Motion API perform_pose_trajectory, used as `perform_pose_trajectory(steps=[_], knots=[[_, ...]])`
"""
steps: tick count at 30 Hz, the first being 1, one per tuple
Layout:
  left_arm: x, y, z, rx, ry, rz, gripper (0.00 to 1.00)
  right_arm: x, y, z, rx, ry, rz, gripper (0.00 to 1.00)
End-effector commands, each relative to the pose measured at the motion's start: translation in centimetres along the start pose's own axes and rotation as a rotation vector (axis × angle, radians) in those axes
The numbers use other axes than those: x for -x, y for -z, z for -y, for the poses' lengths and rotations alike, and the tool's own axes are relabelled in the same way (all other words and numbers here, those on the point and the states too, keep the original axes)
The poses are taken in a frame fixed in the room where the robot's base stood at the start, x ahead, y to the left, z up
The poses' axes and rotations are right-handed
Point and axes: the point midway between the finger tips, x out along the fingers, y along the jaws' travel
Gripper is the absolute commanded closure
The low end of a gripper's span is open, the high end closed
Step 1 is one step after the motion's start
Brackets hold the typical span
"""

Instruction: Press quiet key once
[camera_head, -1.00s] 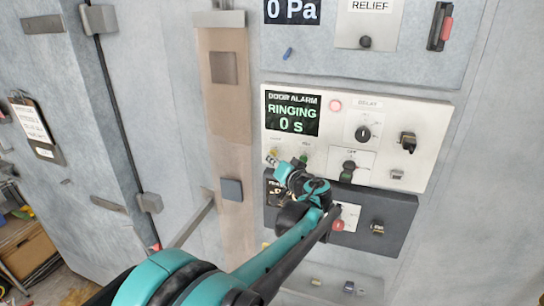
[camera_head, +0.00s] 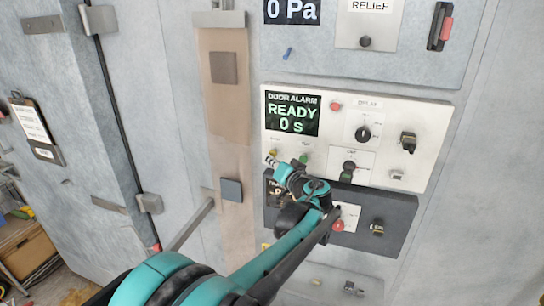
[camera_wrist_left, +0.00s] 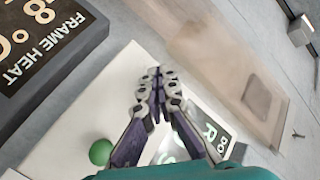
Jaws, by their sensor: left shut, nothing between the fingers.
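The white door alarm panel (camera_head: 430,115) has a display (camera_head: 292,114) reading READY 0 s. Below the display are a small yellow key (camera_head: 273,152) and a green key (camera_head: 303,158); their labels are too small to read surely. My left gripper (camera_head: 270,161) is shut and empty, with its fingertips at the yellow key. I cannot tell whether they touch it. In the left wrist view the shut fingers (camera_wrist_left: 156,82) point at the white panel, the green key (camera_wrist_left: 100,152) shows beside them, and the yellow key is hidden. My right gripper is not in view.
A red lamp (camera_head: 336,106), knobs (camera_head: 363,133) and switches sit on the panel's right. A dark panel (camera_head: 400,215) with a red button (camera_head: 338,226) lies below, partly behind my left arm. A pressure panel is above. A door handle bar (camera_head: 190,226) is left.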

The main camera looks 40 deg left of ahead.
Motion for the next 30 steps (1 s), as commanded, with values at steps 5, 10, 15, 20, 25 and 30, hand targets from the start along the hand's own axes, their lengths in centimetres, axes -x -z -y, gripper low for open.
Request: perform_pose_trajectory(steps=[5, 10, 15, 20, 25, 30], knots=[[0.6, -0.4, 0.4, 0.000, 0.000, 0.000, 1.00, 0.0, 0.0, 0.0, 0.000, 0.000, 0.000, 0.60], [0.6, -0.5, 0.4, 0.000, 0.000, 0.000, 1.00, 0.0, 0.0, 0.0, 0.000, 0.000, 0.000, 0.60], [0.8, -0.6, 0.5, 0.000, 0.000, 0.000, 1.00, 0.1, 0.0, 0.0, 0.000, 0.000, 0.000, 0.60], [1.7, -1.2, 1.3, 0.000, 0.000, 0.000, 1.00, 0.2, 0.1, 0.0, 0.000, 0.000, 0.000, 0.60], [2.9, -2.1, 2.2, 0.000, 0.000, 0.000, 1.00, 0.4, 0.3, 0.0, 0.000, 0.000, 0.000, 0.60], [3.9, -2.8, 2.8, 0.000, 0.000, 0.000, 1.00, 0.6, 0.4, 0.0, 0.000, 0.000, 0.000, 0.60]])
